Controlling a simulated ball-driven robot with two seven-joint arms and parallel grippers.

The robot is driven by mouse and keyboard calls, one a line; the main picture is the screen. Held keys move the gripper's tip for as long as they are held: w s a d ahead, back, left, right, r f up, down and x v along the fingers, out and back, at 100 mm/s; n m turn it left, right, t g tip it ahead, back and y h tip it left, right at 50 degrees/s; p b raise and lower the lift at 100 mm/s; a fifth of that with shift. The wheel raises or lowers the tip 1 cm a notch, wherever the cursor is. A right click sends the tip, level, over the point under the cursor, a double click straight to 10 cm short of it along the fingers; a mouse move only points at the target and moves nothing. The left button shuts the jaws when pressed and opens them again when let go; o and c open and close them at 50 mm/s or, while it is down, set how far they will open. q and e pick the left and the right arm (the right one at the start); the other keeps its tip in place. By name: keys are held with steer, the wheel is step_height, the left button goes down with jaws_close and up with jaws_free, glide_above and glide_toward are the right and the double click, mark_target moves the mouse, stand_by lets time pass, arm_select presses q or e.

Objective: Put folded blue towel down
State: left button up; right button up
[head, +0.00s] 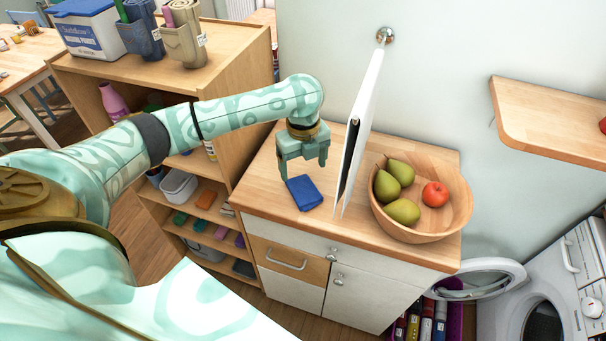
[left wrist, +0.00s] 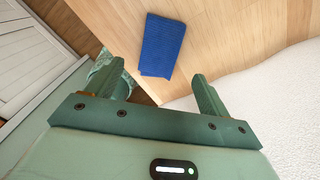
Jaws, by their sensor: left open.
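The folded blue towel (head: 304,193) lies flat on the wooden counter top (head: 262,197), left of the fruit bowl. In the left wrist view the towel (left wrist: 162,46) lies on the wood beyond the fingertips, apart from them. My left gripper (head: 305,172) is above the towel, pointing down. Its two fingers (left wrist: 159,82) are spread open with nothing between them. My right gripper is in neither view.
A thin white panel (head: 360,125) hangs from a wall knob just right of my gripper. A wooden bowl (head: 447,217) with pears and a red apple stands beyond it. A wooden shelf unit (head: 245,60) stands left. A wall shelf (head: 545,120) is at right.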

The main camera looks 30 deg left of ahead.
arm_select(q)
step_height(320, 180, up, 4)
steer(key=shift+r+p, duration=0.15)
steer(key=shift+p, duration=0.3)
